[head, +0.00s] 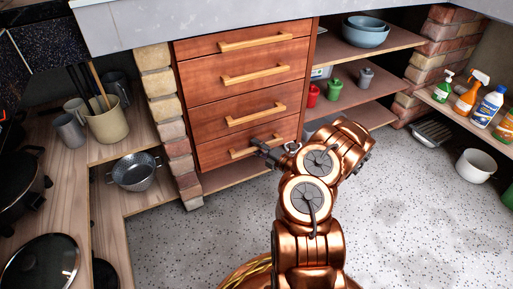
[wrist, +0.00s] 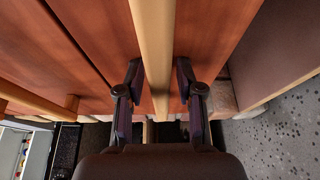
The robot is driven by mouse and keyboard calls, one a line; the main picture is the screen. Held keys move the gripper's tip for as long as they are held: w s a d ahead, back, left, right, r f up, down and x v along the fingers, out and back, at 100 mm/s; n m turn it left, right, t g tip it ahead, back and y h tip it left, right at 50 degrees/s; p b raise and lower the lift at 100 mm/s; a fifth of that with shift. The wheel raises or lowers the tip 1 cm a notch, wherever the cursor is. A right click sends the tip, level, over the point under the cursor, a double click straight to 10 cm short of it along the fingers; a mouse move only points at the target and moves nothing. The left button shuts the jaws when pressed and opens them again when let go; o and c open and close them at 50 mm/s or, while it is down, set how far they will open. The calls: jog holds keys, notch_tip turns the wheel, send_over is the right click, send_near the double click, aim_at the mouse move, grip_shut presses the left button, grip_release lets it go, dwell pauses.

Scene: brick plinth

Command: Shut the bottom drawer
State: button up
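The bottom drawer (head: 217,154) is the lowest of the wooden fronts in the brown cabinet. It looks about flush with the fronts above; I cannot tell whether it stands slightly out. Its pale wooden handle (head: 241,153) is partly hidden by my gripper (head: 264,149), which is at the handle's right part. In the wrist view the handle (wrist: 155,45) runs upright between the two fingertips of my gripper (wrist: 158,72). The fingers are apart, with a visible gap on each side of the handle. The drawer's inside is not visible.
Upper drawers with similar handles (head: 255,74) sit above. A brick pillar (head: 163,100) borders the cabinet on the left. Open shelves (head: 355,95) with canisters are at the right. A metal colander (head: 135,172) stands left. The speckled floor (head: 400,220) at the right is largely free.

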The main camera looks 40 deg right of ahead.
jog(key=shift+o, duration=0.2)
jog(key=shift+s, duration=0.1)
jog(key=v, duration=1.2)
dwell(0.4)
